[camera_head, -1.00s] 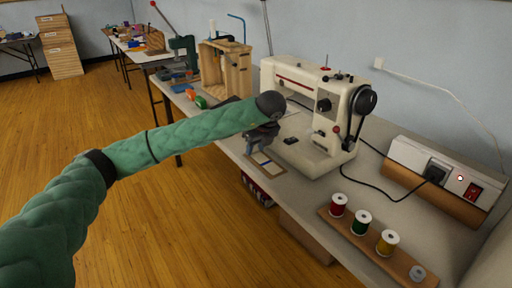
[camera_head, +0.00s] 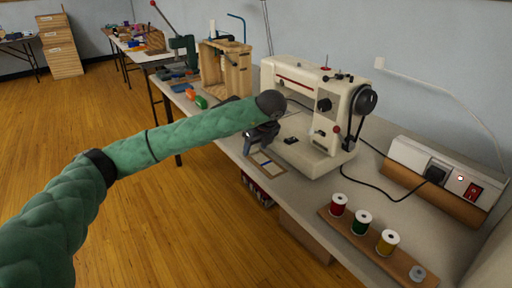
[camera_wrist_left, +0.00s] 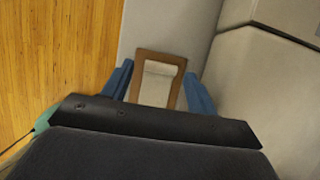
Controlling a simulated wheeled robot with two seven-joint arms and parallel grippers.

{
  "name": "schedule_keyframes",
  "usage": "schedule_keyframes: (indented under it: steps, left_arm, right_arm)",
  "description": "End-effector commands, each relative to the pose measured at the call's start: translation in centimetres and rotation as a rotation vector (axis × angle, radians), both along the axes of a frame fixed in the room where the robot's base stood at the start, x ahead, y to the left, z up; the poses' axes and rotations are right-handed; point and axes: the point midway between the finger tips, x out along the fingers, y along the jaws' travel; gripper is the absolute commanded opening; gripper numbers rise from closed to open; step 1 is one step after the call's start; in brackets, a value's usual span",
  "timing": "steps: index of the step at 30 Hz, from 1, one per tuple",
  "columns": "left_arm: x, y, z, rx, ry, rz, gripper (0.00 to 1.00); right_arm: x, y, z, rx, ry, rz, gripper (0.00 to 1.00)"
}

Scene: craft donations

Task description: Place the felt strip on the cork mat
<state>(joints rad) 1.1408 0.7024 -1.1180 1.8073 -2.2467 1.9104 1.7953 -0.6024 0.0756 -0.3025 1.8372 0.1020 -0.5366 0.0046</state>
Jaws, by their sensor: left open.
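My left gripper (camera_head: 260,140) is above the near edge of the table, in front of the sewing machine. In the left wrist view its two blue fingers (camera_wrist_left: 159,90) stand apart, with nothing held between them. Below and between them lies a flat pale piece with a brown border (camera_wrist_left: 174,57), which looks like the cork mat; in the head view it (camera_head: 278,172) lies just under the gripper, partly covered by it. A thin blue mark shows on it in the head view; I cannot tell whether this is the felt strip. My right gripper is not in view.
The sewing machine (camera_head: 310,100) stands close behind the gripper. Several thread spools sit on a wooden rack (camera_head: 326,221) at the right. A power strip box (camera_head: 410,153) with a cable is by the wall. A wooden frame (camera_head: 238,75) stands further left.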

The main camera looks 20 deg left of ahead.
Motion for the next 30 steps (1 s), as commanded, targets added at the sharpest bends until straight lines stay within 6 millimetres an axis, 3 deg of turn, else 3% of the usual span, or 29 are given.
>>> schedule_keyframes:
  steps: [3,14,21,30]
  left_arm:
    - [-0.5,-0.8,2.2,-0.002,-0.004,-0.002,0.59]
    - [-2.0,-2.7,8.6,0.000,-0.005,-0.003,0.59]
    - [-2.5,-3.4,10.3,0.000,-0.003,-0.002,0.59]
    - [-2.7,-3.5,10.8,-0.001,-0.001,-0.001,0.59]
  right_arm:
    - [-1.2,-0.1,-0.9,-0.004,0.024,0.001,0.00]
    - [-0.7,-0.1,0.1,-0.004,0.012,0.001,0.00]
    - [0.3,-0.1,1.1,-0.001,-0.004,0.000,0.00]
    - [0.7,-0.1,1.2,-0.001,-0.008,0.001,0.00]
